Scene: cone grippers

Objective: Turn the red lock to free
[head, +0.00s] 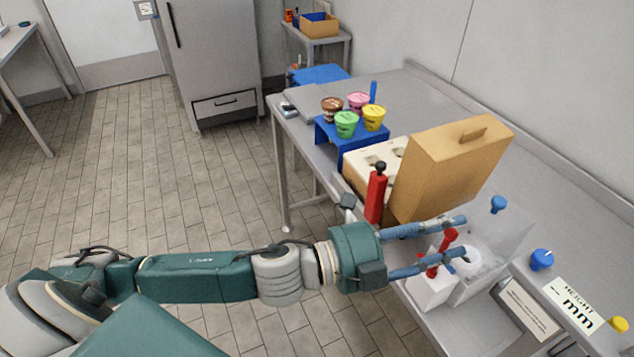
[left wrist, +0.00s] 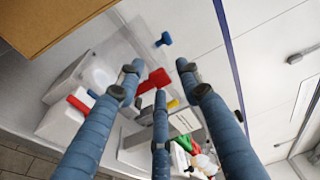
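A red lever (head: 448,239), which looks like the red lock, sits on the white machine (head: 430,290) at the right end of the bench. A second red part (head: 432,270) shows just below it; I cannot tell whether they are joined. My left gripper (head: 464,236) is open, its blue fingers spread either side of the lever and partly covering it. In the left wrist view a red lever (left wrist: 155,80) shows between the fingers, partly behind the middle one, and another red part (left wrist: 78,104) lies left. I cannot tell whether any finger touches. My right gripper is not in view.
A tan box lid (head: 455,165) stands close behind the gripper. A red upright handle (head: 375,198) with a black knob rises left of it. Blue knobs (head: 541,260) and a height label (head: 572,305) are on the right. Coloured tubs (head: 346,123) stand farther back.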

